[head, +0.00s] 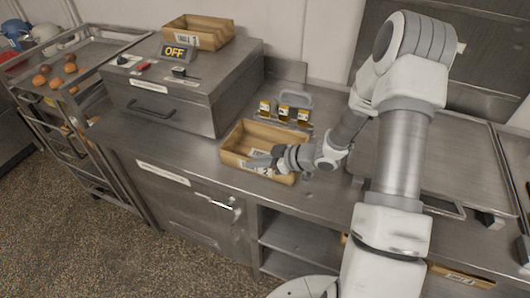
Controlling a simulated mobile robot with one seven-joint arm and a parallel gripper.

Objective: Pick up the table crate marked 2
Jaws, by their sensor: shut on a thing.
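A tan open-topped crate (235,157) sits on the steel counter in the middle of the head view. A white label is on its near wall, partly covered by my gripper; a figure that looks like a 2 shows at its edge. The fingertips are small here and partly hide the rim. The crate looks level and appears to rest on the counter.
Another tan crate (197,40), labelled table 1, stands on the steel oven (185,88) with an OFF display. Several small yellow-labelled jars (284,112) stand behind the held crate. A rack (75,50) with round buns is at left. A large tray (460,165) lies at right.

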